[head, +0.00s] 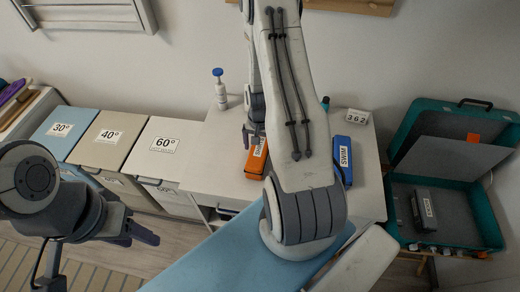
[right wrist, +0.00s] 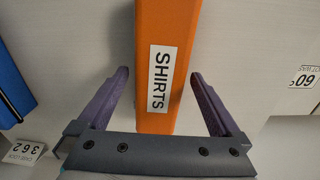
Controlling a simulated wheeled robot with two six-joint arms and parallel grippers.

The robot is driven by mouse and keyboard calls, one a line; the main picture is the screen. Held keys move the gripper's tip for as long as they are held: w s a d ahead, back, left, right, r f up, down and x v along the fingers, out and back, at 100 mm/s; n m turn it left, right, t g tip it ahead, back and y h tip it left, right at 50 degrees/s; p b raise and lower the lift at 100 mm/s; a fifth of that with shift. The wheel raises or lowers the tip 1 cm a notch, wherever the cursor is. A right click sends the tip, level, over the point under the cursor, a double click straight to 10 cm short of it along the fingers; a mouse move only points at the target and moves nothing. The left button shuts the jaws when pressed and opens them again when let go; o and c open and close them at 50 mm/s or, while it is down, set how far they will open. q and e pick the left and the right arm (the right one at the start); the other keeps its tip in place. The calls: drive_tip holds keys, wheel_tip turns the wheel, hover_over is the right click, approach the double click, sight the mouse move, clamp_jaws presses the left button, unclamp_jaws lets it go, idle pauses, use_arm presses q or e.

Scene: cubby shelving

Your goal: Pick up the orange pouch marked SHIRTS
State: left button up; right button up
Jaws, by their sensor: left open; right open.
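The orange pouch (head: 256,160) lies on the pale worktop in the head view, partly hidden by my right arm. In the right wrist view the orange pouch (right wrist: 165,40) runs down from the top edge, with its white SHIRTS label facing the camera. My right gripper (head: 256,134) is at the pouch's far end in the head view. In the right wrist view my right gripper (right wrist: 160,73) is open, one finger on each side of the pouch with a gap on both sides. My left gripper (head: 138,232) is open and empty at lower left, away from the pouch.
A blue SWIM pouch (head: 343,160) lies to the right on the worktop (head: 215,150), near a 362 card (head: 357,117). A pump bottle (head: 219,90) stands at the back. Labelled bins (head: 155,155) are left, an ironing board (head: 205,265) in front, an open teal case (head: 450,215) right.

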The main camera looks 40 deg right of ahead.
drive_tip(key=shift+f, duration=0.55)
drive_tip(key=c, duration=1.5)
drive_tip(key=shift+r, duration=0.1)
